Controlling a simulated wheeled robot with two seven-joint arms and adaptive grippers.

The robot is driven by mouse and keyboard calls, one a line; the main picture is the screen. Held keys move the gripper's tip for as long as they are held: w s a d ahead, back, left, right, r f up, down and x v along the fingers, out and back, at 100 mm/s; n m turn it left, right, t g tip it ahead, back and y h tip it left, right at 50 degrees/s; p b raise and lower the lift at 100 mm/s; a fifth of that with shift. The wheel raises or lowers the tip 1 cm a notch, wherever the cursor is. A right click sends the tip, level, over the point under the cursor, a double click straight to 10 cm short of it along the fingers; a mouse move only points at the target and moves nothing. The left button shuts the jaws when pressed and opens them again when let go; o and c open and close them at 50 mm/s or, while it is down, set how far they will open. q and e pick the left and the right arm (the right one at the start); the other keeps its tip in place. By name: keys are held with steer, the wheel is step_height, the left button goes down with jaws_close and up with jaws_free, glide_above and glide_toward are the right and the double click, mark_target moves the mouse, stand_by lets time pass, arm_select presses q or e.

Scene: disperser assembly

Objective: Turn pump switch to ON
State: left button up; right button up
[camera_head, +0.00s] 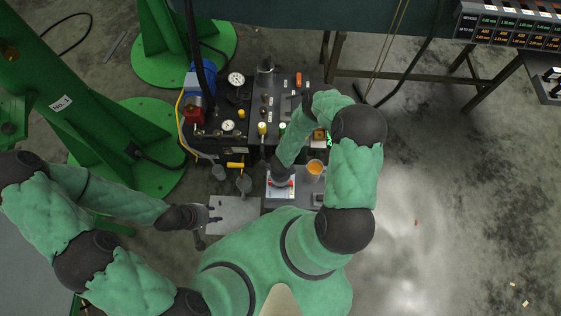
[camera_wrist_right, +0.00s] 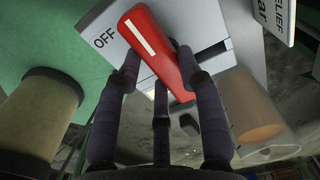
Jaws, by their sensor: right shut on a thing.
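The pump switch is a red handle (camera_wrist_right: 158,48) with a white stripe, on a pale plate (camera_wrist_right: 206,32). It lies diagonally in the right wrist view, its upper end beside the word OFF. My right gripper (camera_wrist_right: 160,72) has its fingers on both sides of the handle and is shut on it. In the head view the pale switch box (camera_head: 280,186) sits on the bench below my right gripper (camera_head: 284,176), which partly hides it. An ON mark is not visible. My left gripper (camera_head: 208,216) is over a grey plate, apart from the switch; its finger opening is unclear.
A cup with orange contents (camera_head: 315,168) stands right beside the switch, also close to my right fingers in the wrist view (camera_wrist_right: 252,112). Gauges and valves (camera_head: 236,79) crowd the panel behind. A green stand (camera_head: 128,150) is at the left.

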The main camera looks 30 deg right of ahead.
steer(key=o, duration=1.2)
steer(key=shift+c, duration=0.2)
step_height(320, 180, up, 12)
stand_by(0.3)
